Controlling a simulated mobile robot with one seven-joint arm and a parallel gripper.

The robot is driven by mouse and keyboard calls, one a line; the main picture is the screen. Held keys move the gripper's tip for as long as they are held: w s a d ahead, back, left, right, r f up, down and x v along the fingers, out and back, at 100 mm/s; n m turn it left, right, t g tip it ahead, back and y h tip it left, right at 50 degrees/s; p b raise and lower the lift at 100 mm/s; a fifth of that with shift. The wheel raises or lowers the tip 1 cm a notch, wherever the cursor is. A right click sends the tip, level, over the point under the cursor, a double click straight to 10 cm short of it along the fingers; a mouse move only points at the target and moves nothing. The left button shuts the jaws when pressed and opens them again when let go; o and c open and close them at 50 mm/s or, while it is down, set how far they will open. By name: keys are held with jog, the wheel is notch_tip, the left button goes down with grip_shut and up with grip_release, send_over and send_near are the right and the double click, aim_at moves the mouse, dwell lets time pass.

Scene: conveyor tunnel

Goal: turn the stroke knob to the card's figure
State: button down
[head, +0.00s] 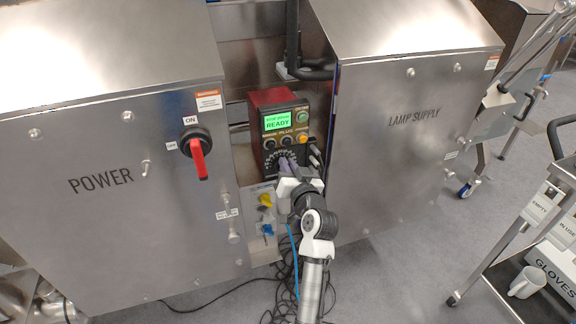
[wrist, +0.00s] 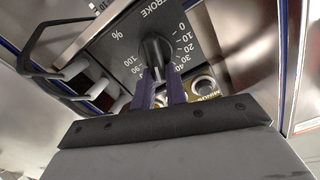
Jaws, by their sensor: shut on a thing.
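The stroke knob (wrist: 155,50) is black, on a dark plate marked STROKE and % in the wrist view, upside down there. Its scale shows 0 to 40 on the right and 90 and 100 on the left. My gripper (wrist: 157,72) is shut on the knob, with one purple finger on each side. The fingers hide the middle of the scale, and I cannot tell which figure the knob points at. In the head view my gripper (head: 287,165) covers the knob on the red and black control box (head: 270,97). I cannot make out the card.
The box has a green display (head: 283,120) reading READY and several buttons. The POWER cabinet (head: 105,230) with a red-handled switch (head: 198,158) stands left, the LAMP SUPPLY cabinet (head: 400,170) right. Cables (head: 285,270) lie on the floor.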

jog(key=c, duration=1.4)
grip_release()
jog(key=shift+c, duration=0.2)
jog(key=shift+s, duration=0.1)
jog(key=b+v, duration=0.2)
jog(key=v, duration=1.1)
jog(key=shift+s, duration=0.3)
